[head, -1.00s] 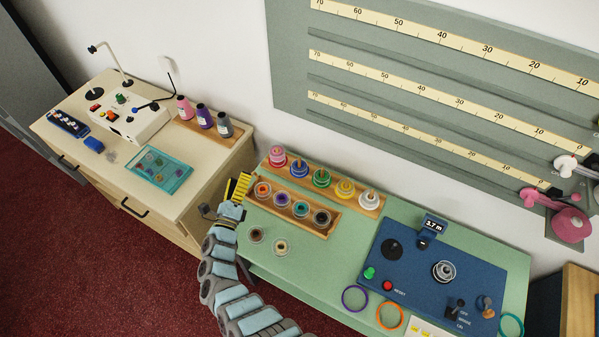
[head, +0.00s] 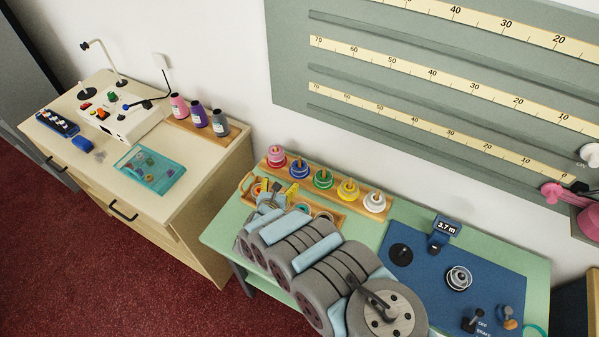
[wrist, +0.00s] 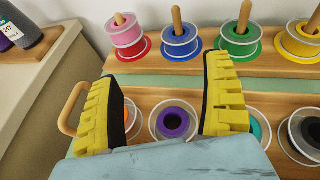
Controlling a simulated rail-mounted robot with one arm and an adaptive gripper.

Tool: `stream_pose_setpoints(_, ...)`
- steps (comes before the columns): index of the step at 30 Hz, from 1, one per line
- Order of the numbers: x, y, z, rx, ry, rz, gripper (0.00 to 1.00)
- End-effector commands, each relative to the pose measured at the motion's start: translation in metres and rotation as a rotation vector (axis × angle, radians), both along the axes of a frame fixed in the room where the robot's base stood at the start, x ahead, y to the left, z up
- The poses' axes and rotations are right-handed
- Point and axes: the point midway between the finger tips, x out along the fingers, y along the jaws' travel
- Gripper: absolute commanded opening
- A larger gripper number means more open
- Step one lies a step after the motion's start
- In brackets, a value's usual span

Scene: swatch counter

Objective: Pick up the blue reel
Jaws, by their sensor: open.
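The blue reel (head: 299,170) sits on a wooden peg in the back rack (head: 330,189), between a pink reel (head: 276,157) and a green reel (head: 323,179). In the wrist view the blue reel (wrist: 181,46) shows whole, just beyond my fingertips, with its peg rising from the middle. My gripper (wrist: 165,75) is open and empty, its yellow fingers spread apart to either side of the blue reel in that view. In the head view my gripper (head: 277,189) is over the front tray, in front of the blue reel; my arm hides part of that tray.
Yellow (head: 348,190) and white reels (head: 374,202) share the back rack. The front tray (head: 243,184) holds several small reels, including a purple one (wrist: 173,123) below my fingers. A blue panel (head: 425,268) lies to the right.

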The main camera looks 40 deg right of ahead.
Motion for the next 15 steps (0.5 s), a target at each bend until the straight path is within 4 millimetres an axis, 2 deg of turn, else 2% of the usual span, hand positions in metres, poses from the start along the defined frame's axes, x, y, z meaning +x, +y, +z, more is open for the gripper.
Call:
stream_pose_setpoints(3,-0.016,-0.014,-0.007,0.026,0.0,-0.031,0.82)
stream_pose_setpoints(6,-0.02,-0.02,-0.008,0.035,-0.006,-0.044,0.82)
stream_pose_setpoints(15,-0.007,-0.038,-0.019,0.035,-0.008,-0.047,0.82)
